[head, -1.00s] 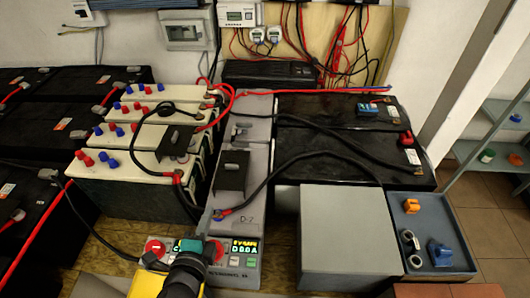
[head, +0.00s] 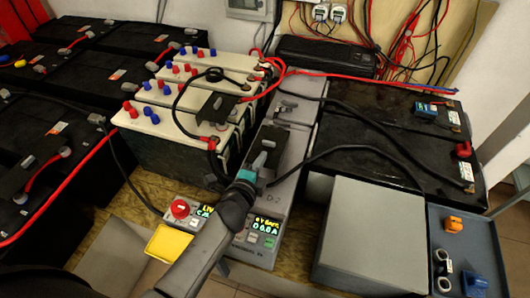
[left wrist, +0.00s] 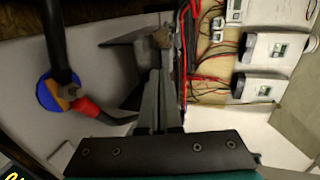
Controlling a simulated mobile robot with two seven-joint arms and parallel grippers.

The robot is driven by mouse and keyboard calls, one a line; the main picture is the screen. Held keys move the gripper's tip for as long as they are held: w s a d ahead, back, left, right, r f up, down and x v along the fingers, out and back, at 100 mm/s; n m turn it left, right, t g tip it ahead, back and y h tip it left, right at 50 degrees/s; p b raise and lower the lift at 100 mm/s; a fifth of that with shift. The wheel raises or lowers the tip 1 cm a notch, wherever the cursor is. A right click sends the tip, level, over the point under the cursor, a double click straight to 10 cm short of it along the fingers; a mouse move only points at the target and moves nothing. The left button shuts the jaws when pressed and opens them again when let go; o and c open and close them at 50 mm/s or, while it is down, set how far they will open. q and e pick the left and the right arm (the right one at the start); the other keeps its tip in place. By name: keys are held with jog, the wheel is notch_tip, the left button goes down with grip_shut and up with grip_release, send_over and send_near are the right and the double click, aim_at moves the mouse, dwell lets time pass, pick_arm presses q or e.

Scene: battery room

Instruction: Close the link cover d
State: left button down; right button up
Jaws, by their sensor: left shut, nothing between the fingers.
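A dark cover plate (head: 278,151) lies on the long grey unit (head: 290,143) in the middle of the head view, probably link cover d; its letter is not readable. My left gripper (head: 264,151) is over this plate with its fingers shut and hides part of it. I cannot tell whether they touch, or how far the cover is open. In the left wrist view the shut fingers (left wrist: 157,90) reach up beside a dark grey plate (left wrist: 124,53). A black cable with a blue ring (left wrist: 48,94) and red sleeve is left of them. My right gripper is not in view.
A similar dark plate (head: 219,107) sits on the white batteries (head: 150,125) to the left. Black cables arch over the unit and the black batteries (head: 370,145). A control panel (head: 262,235) and grey box (head: 372,235) stand in front. A blue tray (head: 465,218) is at right.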

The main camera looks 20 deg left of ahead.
aim_at(269, 144)
pick_arm(q)
jog(key=shift+w+r, duration=0.1)
jog(key=shift+w, duration=1.5)
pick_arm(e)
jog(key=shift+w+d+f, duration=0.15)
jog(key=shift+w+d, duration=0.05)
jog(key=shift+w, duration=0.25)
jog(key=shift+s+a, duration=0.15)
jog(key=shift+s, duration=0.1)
pick_arm(q)
jog(key=shift+w, duration=0.15)
